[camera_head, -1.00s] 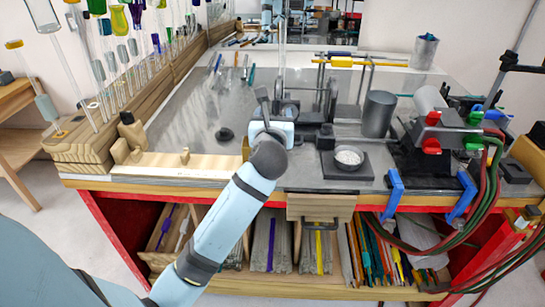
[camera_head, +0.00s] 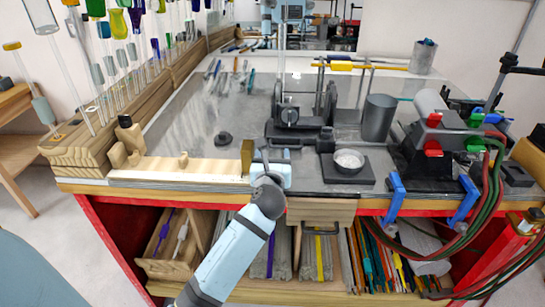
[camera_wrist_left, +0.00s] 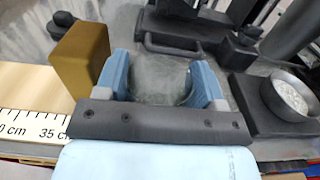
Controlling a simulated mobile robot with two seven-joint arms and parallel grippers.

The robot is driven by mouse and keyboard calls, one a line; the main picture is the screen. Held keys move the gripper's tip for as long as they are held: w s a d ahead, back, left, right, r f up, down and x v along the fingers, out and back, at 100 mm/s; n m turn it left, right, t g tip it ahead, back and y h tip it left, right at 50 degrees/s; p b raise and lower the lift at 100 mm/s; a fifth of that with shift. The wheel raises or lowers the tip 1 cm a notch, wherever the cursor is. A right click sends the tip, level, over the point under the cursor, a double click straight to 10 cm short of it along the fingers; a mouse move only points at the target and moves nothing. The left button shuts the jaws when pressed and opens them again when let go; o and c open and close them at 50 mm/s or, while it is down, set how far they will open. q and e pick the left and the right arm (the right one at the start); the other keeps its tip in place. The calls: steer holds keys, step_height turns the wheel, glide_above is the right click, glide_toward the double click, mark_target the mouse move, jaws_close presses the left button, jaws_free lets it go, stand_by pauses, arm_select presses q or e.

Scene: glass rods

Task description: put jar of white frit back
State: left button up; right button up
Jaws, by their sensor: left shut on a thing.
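My left gripper (camera_head: 276,168) is low over the front edge of the bench. In the left wrist view its two blue fingers (camera_wrist_left: 162,82) are shut on a clear, greyish glass jar (camera_wrist_left: 158,78). The jar's contents are hard to make out, and in the head view it is mostly hidden by my gripper. A small metal dish of white grains (camera_head: 348,159) sits on a dark square plate (camera_head: 338,178) to the right; it also shows in the left wrist view (camera_wrist_left: 287,97). My right gripper is not in view.
A brass block (camera_head: 247,157) stands just left of my gripper, at the end of a wooden ruler (camera_head: 180,170). A dark lathe-like fixture (camera_head: 300,112) stands behind. A grey cylinder (camera_head: 378,118) and torch (camera_head: 435,135) are right. The grey bench middle-left is mostly clear.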

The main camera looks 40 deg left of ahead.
arm_select(q)
steer(key=shift+f, duration=0.1)
steer(key=o, duration=0.8)
steer(key=shift+r, duration=0.2)
steer(key=v, duration=1.1)
steer(key=s+d+f+n+g+h, duration=0.1)
steer(key=s+d+f+n+h, duration=0.15)
steer(key=f, duration=0.25)
steer(key=s+d+f+n+h, duration=0.1)
steer(key=d+f+n+h, duration=0.1)
steer(key=f+n, duration=0.25)
steer(key=s+d+f+n+g+h, duration=0.1)
steer(key=d+f+n+h, duration=0.15)
steer(key=f, duration=0.35)
steer(key=s+d+f+n+g+h, duration=0.1)
steer(key=s+d+f+n+h, duration=0.1)
steer(key=s+f+n, duration=0.4)
steer(key=s+d+f+n+g+h, duration=0.1)
steer(key=s+d+f+n+h, duration=0.1)
steer(key=s+f+n, duration=0.5)
steer(key=n+h+b, duration=0.1)
steer(key=n, duration=0.3)
steer(key=shift+d+f+h, duration=0.3)
steer(key=shift+d+f, duration=0.1)
